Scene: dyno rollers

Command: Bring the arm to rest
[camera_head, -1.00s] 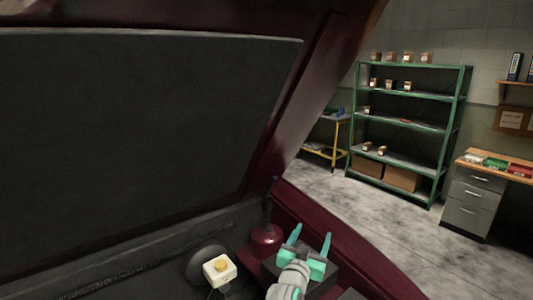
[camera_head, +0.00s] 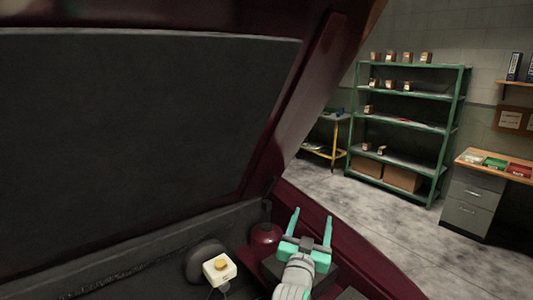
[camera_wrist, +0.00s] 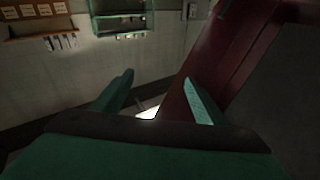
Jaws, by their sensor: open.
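My gripper (camera_head: 309,228) shows at the bottom of the head view, with its two teal fingers spread and pointing up and away. Nothing is between the fingers. It is over the dark red car's engine bay, just right of a dark red round container (camera_head: 265,234). In the wrist view my gripper (camera_wrist: 160,95) is also open and empty, with a dark red car part (camera_wrist: 235,50) behind and to the right of the fingers.
The raised hood (camera_head: 130,130) fills the left of the head view. A white box with a yellow top (camera_head: 218,268) sits in the bay. Beyond the car are a green shelf rack (camera_head: 408,128) with small boxes, a drawer desk (camera_head: 470,203) and open floor (camera_head: 370,215).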

